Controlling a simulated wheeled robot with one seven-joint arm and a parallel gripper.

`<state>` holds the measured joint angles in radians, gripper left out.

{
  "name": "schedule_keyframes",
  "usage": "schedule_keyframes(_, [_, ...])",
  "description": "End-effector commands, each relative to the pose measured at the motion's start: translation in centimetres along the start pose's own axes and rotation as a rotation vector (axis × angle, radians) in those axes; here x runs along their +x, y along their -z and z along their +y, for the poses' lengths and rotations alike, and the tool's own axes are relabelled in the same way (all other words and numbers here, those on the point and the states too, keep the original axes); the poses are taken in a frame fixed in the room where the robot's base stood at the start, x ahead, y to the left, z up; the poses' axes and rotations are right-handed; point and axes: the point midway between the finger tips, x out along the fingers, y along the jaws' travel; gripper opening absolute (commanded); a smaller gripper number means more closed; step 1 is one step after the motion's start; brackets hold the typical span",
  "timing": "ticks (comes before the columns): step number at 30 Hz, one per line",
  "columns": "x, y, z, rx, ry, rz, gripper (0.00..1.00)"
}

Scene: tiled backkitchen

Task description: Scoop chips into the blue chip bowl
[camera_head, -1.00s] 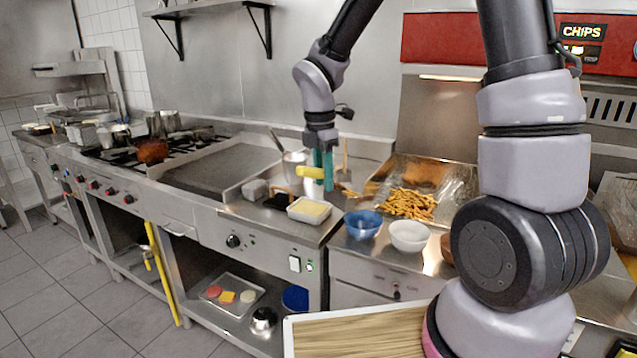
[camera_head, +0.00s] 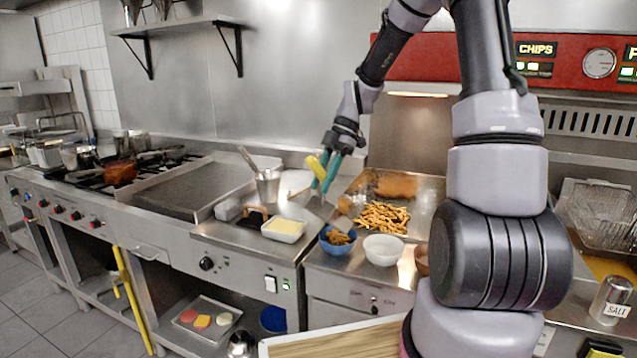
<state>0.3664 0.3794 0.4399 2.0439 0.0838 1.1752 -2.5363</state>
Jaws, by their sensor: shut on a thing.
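My gripper (camera_head: 327,174), with teal fingers, is shut on the yellow handle of the chip scoop (camera_head: 316,166). The scoop's metal part hangs below the fingers and is hard to make out. The blue chip bowl (camera_head: 336,249) stands at the front left of the chip station, below my gripper, and chips (camera_head: 339,237) show inside it. A pile of chips (camera_head: 382,217) lies in the metal chip tray (camera_head: 425,190) to the right of my gripper. My gripper is tilted and above the counter.
A white bowl (camera_head: 384,250) stands right of the blue bowl, with a brown bowl (camera_head: 421,260) beyond it. A white tub (camera_head: 284,230) of yellow slices and a metal pot (camera_head: 268,186) stand to the left. A salt shaker (camera_head: 612,300) is at far right.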

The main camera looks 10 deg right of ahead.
Motion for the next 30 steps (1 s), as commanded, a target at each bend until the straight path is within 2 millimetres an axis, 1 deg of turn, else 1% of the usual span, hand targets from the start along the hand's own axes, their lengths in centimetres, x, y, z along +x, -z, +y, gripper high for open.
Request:
schedule_keyframes(13, [0.0, 0.1, 0.0, -0.001, 0.000, -0.005, 0.00])
schedule_keyframes(16, [0.4, 0.8, 0.0, -0.007, 0.003, -0.050, 0.00])
schedule_keyframes(22, [1.9, 2.8, 0.0, -0.009, 0.002, -0.206, 0.00])
schedule_keyframes(25, [2.2, 3.1, 0.0, -0.004, 0.000, -0.248, 0.00])
schedule_keyframes(30, [2.2, 3.1, 0.0, 0.000, -0.002, -0.257, 0.00])
